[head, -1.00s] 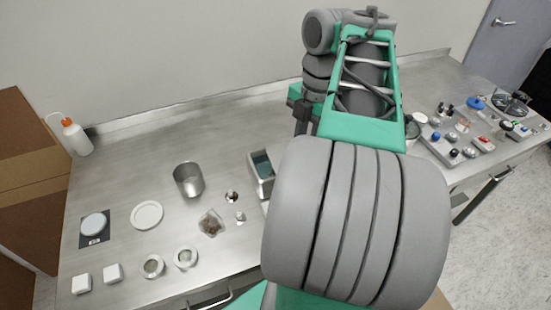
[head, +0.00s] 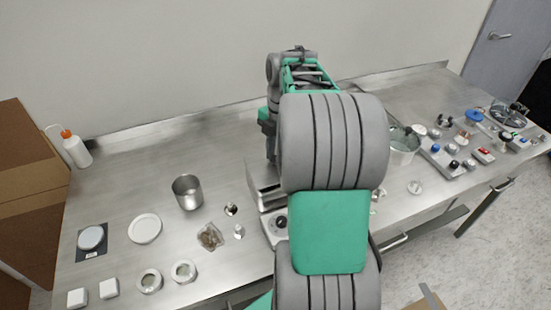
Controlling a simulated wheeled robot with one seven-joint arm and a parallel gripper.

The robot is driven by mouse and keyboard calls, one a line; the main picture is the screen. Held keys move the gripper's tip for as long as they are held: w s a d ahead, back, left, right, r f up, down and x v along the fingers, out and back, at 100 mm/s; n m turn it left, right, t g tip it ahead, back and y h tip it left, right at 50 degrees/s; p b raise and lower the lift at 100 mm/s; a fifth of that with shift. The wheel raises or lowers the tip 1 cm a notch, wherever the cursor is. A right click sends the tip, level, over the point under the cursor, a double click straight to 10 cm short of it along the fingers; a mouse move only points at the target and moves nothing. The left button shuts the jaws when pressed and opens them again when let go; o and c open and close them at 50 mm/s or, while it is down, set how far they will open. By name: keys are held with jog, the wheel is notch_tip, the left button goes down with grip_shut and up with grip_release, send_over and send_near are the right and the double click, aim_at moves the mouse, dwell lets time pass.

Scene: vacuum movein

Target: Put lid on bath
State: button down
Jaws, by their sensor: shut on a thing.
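The bath (head: 268,228) is a metal box with a dark knob on its front, at the middle of the bench in the head view. My arm covers its right side. A grey metal plate, apparently the lid (head: 262,193), shows at the bath's top. My gripper (head: 272,160) is mostly hidden behind my arm. Only a dark part of it shows, just above the plate, and it is shut on the lid. Whether the lid touches the bath's rim or hovers above it cannot be told.
A steel beaker (head: 187,192), a white dish (head: 145,229), a scale (head: 91,239) and small jars (head: 184,271) stand left of the bath. A clear container (head: 403,145) and a tray of bottles (head: 455,150) stand right.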

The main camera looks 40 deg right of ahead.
notch_tip(320, 180, down, 2)
jog(key=shift+s+f+b, duration=0.1)
jog(key=shift+f+b, duration=0.2)
jog(key=shift+f, duration=0.1)
jog(key=c, duration=1.2)
grip_release()
jog(key=shift+r, duration=0.1)
notch_tip(320, 180, up, 12)
jog(key=d+p, duration=0.1)
jog(key=p, duration=0.2)
jog(key=a+m+t, duration=0.2)
jog(key=a+m, duration=0.6)
jog(key=a, duration=0.6)
jog(key=s+a+f+m, duration=0.1)
jog(key=s+a+m, duration=0.1)
jog(key=m, duration=0.1)
jog(key=s+a+f+m+t+h, duration=0.1)
jog(key=s+a+f+m, duration=0.1)
jog(key=s+a+m, duration=0.1)
jog(key=s+a+f+m+t, duration=0.1)
jog(key=s+a+f+m, duration=0.1)
jog(key=m, duration=0.3)
jog(key=shift+s+a, duration=0.55)
